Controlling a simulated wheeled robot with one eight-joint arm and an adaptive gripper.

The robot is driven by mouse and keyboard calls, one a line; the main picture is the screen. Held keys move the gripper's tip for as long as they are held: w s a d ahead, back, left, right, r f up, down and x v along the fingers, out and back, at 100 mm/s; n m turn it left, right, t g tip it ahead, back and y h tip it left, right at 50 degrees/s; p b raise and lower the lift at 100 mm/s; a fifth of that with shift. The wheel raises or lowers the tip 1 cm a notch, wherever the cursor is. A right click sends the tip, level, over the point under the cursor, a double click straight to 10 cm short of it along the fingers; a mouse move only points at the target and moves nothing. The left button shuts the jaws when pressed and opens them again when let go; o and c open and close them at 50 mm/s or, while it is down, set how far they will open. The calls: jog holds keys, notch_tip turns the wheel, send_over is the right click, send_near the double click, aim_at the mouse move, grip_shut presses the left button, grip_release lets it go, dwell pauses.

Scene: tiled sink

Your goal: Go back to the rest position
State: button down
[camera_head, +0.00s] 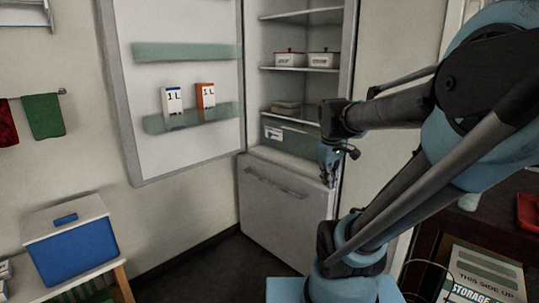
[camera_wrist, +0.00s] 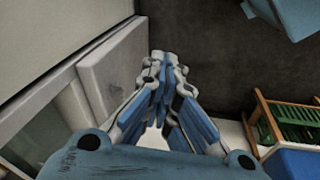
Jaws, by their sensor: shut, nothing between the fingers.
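My gripper (camera_wrist: 166,62) points down over the dark floor in the wrist view, its blue and grey fingers together at the tips and nothing between them. In the head view my gripper (camera_head: 329,181) hangs small at the end of my arm, in front of the right side of the fridge (camera_head: 285,205). The fridge's upper door (camera_head: 185,60) stands open to the left, and its lower drawer front is shut. My arm covers part of the fridge's right edge.
A white carton (camera_head: 172,101) and an orange carton (camera_head: 206,97) stand in the door shelf. Two lidded pots (camera_head: 290,60) sit inside. A blue box with a white lid (camera_head: 75,255) is at lower left. A storage box (camera_head: 485,275) is at lower right. Dark floor is clear before the fridge.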

jog(key=s+f+m, duration=0.6)
jog(key=s+f, duration=0.3)
jog(key=s, duration=0.1)
jog(key=shift+s+a+f+y, duration=0.15)
jog(key=shift+s+a+y, duration=0.25)
jog(key=shift+w+f, duration=0.2)
jog(key=shift+w, duration=0.3)
